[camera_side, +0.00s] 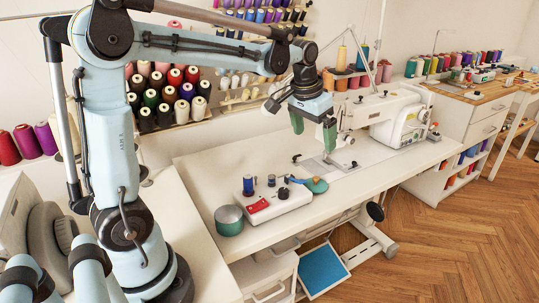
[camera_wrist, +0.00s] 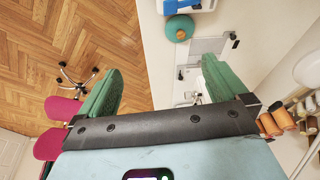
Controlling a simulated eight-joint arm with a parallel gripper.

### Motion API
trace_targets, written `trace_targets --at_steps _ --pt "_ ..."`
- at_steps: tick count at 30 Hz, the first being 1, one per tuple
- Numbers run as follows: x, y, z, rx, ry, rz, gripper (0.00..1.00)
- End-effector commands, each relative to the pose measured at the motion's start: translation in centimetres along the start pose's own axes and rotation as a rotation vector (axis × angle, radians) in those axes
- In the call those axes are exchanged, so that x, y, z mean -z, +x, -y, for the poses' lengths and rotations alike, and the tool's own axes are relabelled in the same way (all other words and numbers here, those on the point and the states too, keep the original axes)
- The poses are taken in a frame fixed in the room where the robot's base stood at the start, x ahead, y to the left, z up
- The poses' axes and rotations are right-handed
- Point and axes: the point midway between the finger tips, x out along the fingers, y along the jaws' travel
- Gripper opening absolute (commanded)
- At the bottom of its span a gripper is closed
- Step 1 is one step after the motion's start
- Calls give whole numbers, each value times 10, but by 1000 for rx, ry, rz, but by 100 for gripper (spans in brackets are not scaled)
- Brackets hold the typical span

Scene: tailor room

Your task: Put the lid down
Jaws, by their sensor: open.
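The lid (camera_side: 316,186) is a flat teal disc with a small orange-brown knob. It lies on the white sewing table, close to the right end of a white box; I cannot tell whether they touch. It also shows near the top of the wrist view (camera_wrist: 179,30). A teal round pot (camera_side: 229,220) stands left of the box; its inside is hard to make out. My gripper (camera_side: 314,138) is open and empty, with its green fingers above the table, behind and above the lid. In the wrist view its fingers (camera_wrist: 158,75) are spread wide.
The white box (camera_side: 278,203) holds a red piece, a blue spool and other small items. A sewing machine (camera_side: 385,112) stands close to the right of my gripper. Thread racks (camera_side: 168,95) line the wall behind. The table (camera_side: 215,170) is mostly clear behind the box.

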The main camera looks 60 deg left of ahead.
Motion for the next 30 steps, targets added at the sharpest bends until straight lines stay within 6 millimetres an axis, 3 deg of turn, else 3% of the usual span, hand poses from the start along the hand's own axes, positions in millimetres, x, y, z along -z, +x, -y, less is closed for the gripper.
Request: trace_targets --at_steps 8,12,18,24,30 --pt "-67 -25 -39 -20 58 -153 100" --pt "-102 -25 -53 -36 83 -228 100" --pt "-140 -15 -66 -59 109 -312 100" --pt "-154 -9 -70 -70 118 -346 100" --pt "-154 -9 -70 -71 118 -349 100"
